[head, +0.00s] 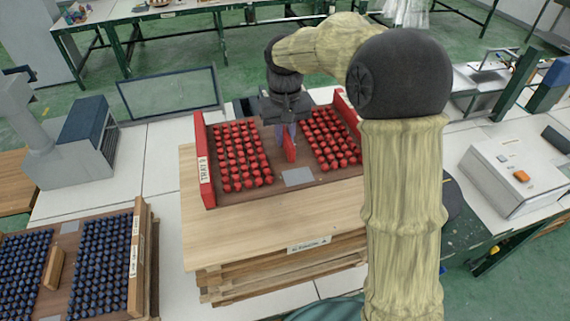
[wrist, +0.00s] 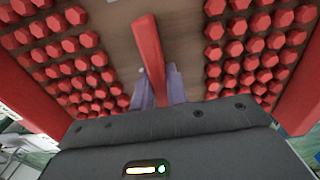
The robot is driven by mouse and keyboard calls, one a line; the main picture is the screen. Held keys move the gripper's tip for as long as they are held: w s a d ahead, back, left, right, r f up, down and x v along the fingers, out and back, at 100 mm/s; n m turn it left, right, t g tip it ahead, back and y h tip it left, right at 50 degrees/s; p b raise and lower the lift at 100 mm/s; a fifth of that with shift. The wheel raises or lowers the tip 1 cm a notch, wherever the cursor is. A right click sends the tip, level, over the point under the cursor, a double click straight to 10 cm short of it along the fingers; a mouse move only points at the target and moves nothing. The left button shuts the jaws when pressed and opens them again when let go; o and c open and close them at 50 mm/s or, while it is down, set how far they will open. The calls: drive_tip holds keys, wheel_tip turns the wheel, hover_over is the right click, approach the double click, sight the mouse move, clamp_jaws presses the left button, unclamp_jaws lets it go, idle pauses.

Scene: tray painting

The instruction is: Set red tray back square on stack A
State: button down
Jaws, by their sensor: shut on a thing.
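The red tray (head: 205,170) has red end walls, a brown floor and a central red handle (head: 289,148). Rows of red faceted pieces fill it on both sides of the handle. My gripper (head: 287,132) is above its middle, shut on the handle; in the wrist view the purple fingers (wrist: 158,90) flank the red handle (wrist: 147,48). The tray is over stack A (head: 260,225), towards its back, with a wide bare wooden strip in front.
A second tray with dark blue pieces (head: 145,232) stands at the lower left. A grey machine (head: 75,150) is at the left and a white box with an orange button (head: 515,177) at the right. White table surface (head: 160,165) lies clear left of stack A.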

sight(285, 152)
drive_tip(key=shift+r, duration=0.15)
drive_tip(key=shift+f+p, duration=0.9)
drive_tip(key=shift+f, duration=2.25)
drive_tip(key=shift+f+p, duration=0.65)
drive_tip(key=shift+f, duration=1.2)
drive_tip(key=shift+f, duration=0.1)
drive_tip(key=c, duration=1.4)
unclamp_jaws()
drive_tip(key=shift+f, duration=0.1)
drive_tip(key=shift+s, duration=0.1)
